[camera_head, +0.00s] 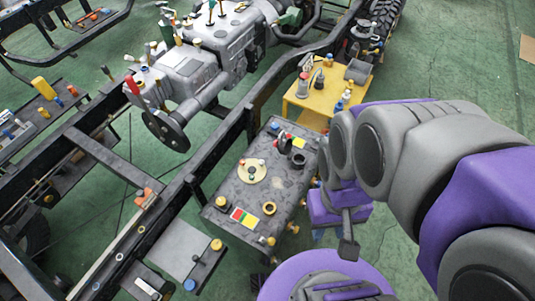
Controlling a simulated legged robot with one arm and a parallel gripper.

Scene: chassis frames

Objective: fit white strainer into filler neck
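A dark grey tank (228,192) sits beside the chassis rail in the middle of the view. A short dark upright neck (285,144) stands at its far end and looks like the filler neck. A small pale piece (299,142) is right beside the neck; I cannot tell whether it is the white strainer. A cream round plate (252,172) and a brass ring (269,208) are also on the tank top. My gripper (348,246) points down to the right of the tank, apart from it. Its fingers are small and dark, and I see nothing clearly held.
A yellow stand (325,92) with bottles and small parts is behind the tank. The black chassis rail (232,135) runs along the tank's left side. A grey engine and gearbox (200,65) lie beyond the rail. Green floor is open at the upper right.

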